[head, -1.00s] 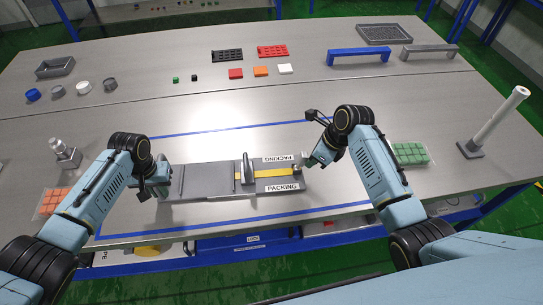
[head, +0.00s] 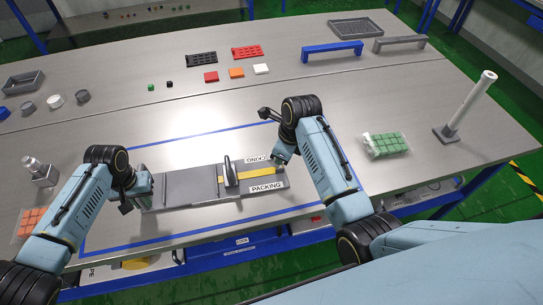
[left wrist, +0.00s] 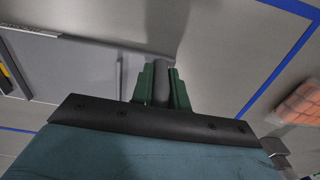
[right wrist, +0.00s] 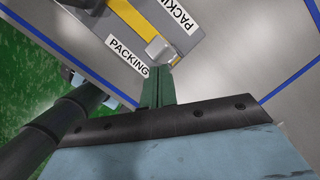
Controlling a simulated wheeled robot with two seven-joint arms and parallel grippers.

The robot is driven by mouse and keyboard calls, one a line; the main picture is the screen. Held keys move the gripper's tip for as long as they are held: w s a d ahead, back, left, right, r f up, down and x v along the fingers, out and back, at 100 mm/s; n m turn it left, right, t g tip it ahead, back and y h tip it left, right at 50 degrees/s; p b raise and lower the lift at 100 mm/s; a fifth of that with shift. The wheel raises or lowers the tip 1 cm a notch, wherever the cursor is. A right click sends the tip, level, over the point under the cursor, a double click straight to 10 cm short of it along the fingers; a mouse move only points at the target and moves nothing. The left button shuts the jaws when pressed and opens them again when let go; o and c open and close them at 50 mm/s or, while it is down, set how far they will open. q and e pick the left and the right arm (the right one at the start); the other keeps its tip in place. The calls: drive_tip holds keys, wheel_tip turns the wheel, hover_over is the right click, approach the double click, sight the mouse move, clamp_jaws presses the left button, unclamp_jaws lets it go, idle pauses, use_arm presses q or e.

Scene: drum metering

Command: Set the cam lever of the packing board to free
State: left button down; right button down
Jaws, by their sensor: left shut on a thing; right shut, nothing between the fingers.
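The packing board (head: 202,186) is a long grey plate with a yellow strip and "PACKING" labels. An upright grey lever-like piece (head: 229,173) stands across the strip; I cannot tell its setting. My left gripper (head: 143,193) is at the board's left end. In the left wrist view its green fingers (left wrist: 160,82) are shut on a dark grey round handle (left wrist: 161,70). My right gripper (head: 279,159) is at the board's right end. In the right wrist view its fingers (right wrist: 163,78) are shut and empty, close by a pale grey knob (right wrist: 158,49); contact is unclear.
Blue tape (head: 190,137) outlines the area around the board. A green block pack (head: 385,144) and a white post on a grey base (head: 470,108) stand at the right. An orange pack (head: 33,222) and a metal fixture (head: 38,171) are at the left.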

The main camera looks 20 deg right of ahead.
drive_tip(key=shift+r, duration=0.6)
drive_tip(key=shift+r, duration=0.1)
drive_tip(key=v, duration=0.7)
drive_tip(key=shift+s+d, duration=0.1)
